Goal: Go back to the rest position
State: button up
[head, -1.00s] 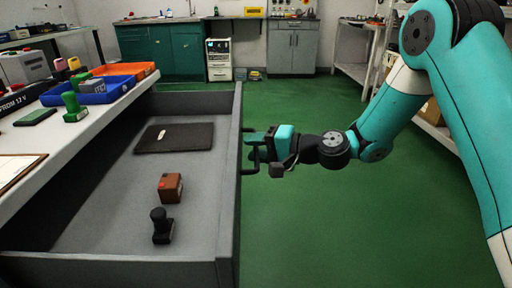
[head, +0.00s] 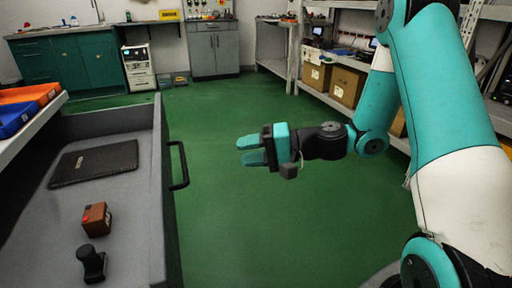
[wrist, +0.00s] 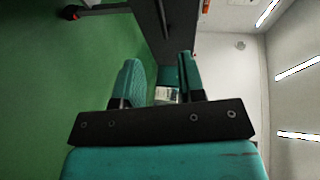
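My gripper (head: 250,150) is in the head view, out over the green floor to the right of the open drawer. Its two teal fingers are spread apart with nothing between them. It is clear of the drawer's black handle (head: 180,166). In the wrist view my gripper (wrist: 160,82) also shows its fingers apart. My arm reaches in from the right of the head view.
The open grey drawer (head: 142,240) holds a dark flat laptop-like thing (head: 95,164), a brown box (head: 96,219) and a black stamp-like thing (head: 92,264). Shelving with cardboard boxes (head: 346,86) stands at the right. Green floor (head: 245,220) lies free between them.

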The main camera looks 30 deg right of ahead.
jog(key=shift+v, duration=0.85)
jog(key=s+a+r+n+g+h, duration=0.2)
jog(key=s+a+n+g+h, duration=0.1)
jog(key=s+a+n+g, duration=0.55)
jog(key=s+r+n+h, duration=0.4)
jog(key=s+h, duration=0.2)
jog(key=s, duration=0.7)
notch_tip(320, 180, up, 28)
jog(key=p, duration=2.9)
jog(key=shift+a+r, duration=0.15)
jog(key=shift+r, duration=0.1)
